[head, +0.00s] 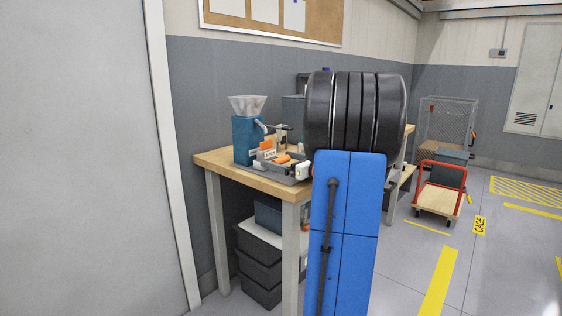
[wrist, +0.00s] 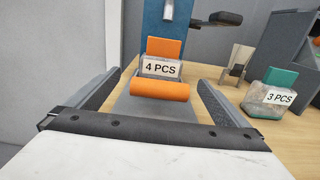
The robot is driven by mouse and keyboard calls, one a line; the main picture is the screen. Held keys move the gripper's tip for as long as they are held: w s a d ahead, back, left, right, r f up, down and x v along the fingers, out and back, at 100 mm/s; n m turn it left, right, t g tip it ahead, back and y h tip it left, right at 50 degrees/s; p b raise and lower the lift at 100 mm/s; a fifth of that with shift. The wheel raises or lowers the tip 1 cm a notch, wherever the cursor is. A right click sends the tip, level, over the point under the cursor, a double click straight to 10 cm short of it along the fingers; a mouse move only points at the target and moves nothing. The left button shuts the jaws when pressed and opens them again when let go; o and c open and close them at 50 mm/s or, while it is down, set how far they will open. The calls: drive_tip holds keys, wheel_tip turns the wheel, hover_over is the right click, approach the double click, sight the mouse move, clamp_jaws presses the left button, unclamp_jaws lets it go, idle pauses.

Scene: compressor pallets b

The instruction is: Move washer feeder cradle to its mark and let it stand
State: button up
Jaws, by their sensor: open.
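A grey holder with an orange roll (wrist: 160,91), an orange tab and a "4 PCS" label stands on the bench, in front of a blue dispenser (wrist: 169,38). I cannot tell for sure whether this is the washer feeder cradle. My gripper (wrist: 158,78) is open, its two dark fingers on either side of the orange roll with gaps between. In the head view the orange roll (head: 282,159) is small, near the bench front. The dispenser (head: 246,140) with a clear hopper stands behind it. I cannot make out the mark.
A teal piece labelled "3 PCS" (wrist: 276,93) and a dark grey bin (wrist: 290,50) stand to the right. The wooden bench (head: 222,164) has dark crates (head: 262,262) below. My arm hides its right part. A red cart (head: 440,190) stands on the floor beyond.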

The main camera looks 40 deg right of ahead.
drive_tip(key=c, duration=1.4)
drive_tip(key=shift+s+d, duration=0.15)
drive_tip(key=shift+s, duration=1.5)
drive_tip(key=shift+s+d, duration=0.15)
drive_tip(key=shift+s, duration=1.45)
drive_tip(key=shift+s+d, duration=0.15)
drive_tip(key=shift+s, duration=1.5)
drive_tip(key=shift+c, duration=0.3)
drive_tip(key=shift+s, duration=0.1)
drive_tip(key=o, duration=1.5)
drive_tip(key=shift+s, duration=0.15)
drive_tip(key=shift+c, duration=0.2)
drive_tip(key=shift+s, duration=0.1)
